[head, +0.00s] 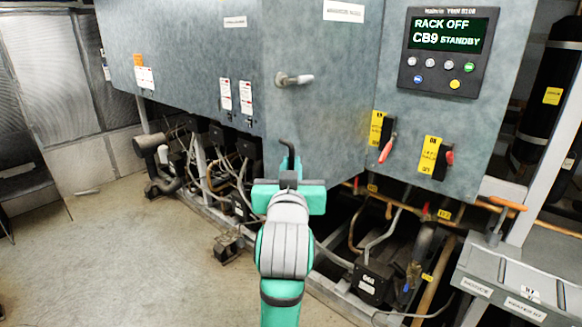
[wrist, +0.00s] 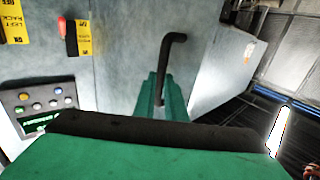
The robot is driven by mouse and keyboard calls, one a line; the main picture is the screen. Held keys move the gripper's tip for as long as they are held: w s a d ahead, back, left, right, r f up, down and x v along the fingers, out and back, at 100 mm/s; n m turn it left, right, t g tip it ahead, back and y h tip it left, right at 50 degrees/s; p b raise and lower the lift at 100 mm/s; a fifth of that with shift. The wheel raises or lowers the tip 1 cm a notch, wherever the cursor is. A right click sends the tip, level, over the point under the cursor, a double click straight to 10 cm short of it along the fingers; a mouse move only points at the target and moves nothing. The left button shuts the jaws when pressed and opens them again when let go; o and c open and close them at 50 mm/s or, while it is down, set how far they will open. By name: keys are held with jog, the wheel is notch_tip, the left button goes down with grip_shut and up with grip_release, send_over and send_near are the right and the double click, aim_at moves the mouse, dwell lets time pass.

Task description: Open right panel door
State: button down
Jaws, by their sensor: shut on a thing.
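The grey-blue right panel (head: 335,120) carries a silver lever handle (head: 294,79) near its left edge, in the head view. A black bent handle (head: 286,147) stands low in front of this panel. My green gripper (head: 289,170) is at its lower part, below the silver lever. In the wrist view the bent handle (wrist: 172,65) rises from between the green fingers (wrist: 152,98), which are shut on it. The panel face (wrist: 125,40) is close behind it. I cannot tell whether the panel stands ajar.
A control display (head: 445,50) and two red-handled switches (head: 387,140) (head: 441,160) with yellow tags are to the right. Pipes, cables and a black box (head: 372,282) lie under the cabinet. A grey bench (head: 520,270) stands at lower right. The floor (head: 130,250) at left is largely clear.

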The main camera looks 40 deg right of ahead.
jog(key=c, duration=1.8)
grip_release()
jog(key=shift+s+d+f, duration=0.15)
jog(key=shift+s+d, duration=0.05)
jog(key=shift+d, duration=0.55)
jog(key=shift+w+a, duration=0.1)
jog(key=shift+a, duration=0.15)
jog(key=shift+w+a, duration=0.15)
